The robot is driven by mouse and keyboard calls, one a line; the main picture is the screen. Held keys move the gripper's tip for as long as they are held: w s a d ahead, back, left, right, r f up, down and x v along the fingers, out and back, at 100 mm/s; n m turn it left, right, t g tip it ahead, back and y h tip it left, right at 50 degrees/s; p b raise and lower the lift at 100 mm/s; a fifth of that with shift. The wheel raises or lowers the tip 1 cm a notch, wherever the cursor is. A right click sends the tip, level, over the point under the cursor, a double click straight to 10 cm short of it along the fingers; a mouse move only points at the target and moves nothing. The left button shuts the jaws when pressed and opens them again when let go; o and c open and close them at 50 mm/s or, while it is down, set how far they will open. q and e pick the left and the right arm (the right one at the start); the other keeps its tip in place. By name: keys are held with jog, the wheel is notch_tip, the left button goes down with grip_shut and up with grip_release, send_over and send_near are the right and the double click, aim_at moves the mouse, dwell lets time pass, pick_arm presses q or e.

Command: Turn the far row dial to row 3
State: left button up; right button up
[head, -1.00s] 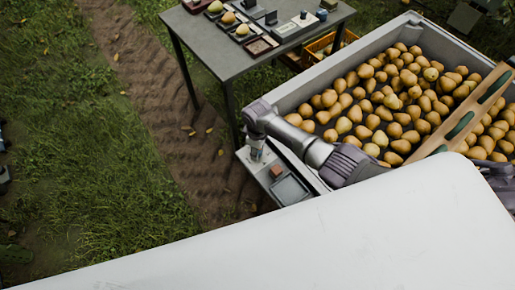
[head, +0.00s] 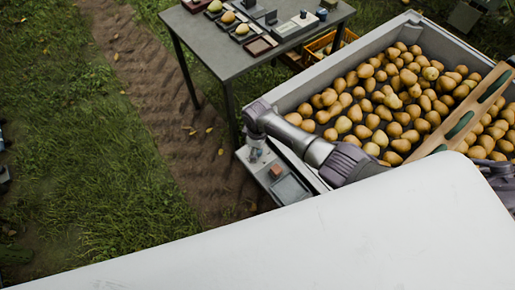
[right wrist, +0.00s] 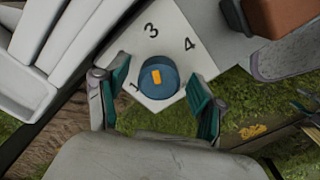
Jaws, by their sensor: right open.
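A round blue dial (right wrist: 172,84) with an orange mark on top sits on a white plate (right wrist: 170,35) in the right wrist view. The numbers 3 and 4 show beyond the dial and a 1 at its left edge; no 2 is visible. I cannot tell which number the mark points at. My right gripper (right wrist: 160,98) is open, with one green-padded finger on either side of the dial; contact is unclear. In the head view my right gripper (head: 256,156) is over the end of the grey control panel (head: 246,157), hiding the dial. My left gripper is not in view.
The panel also carries a red-brown block (head: 276,171) and a dark screen (head: 291,188). A large bin (head: 290,98) full of pears stands beside it, with a wooden board (head: 462,128) across it. A grey table (head: 225,60) with trays stands behind. Grass lies left.

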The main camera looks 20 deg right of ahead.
jog(key=shift+r, duration=0.15)
notch_tip(320, 180, up, 12)
dwell(0.5)
dwell(0.4)
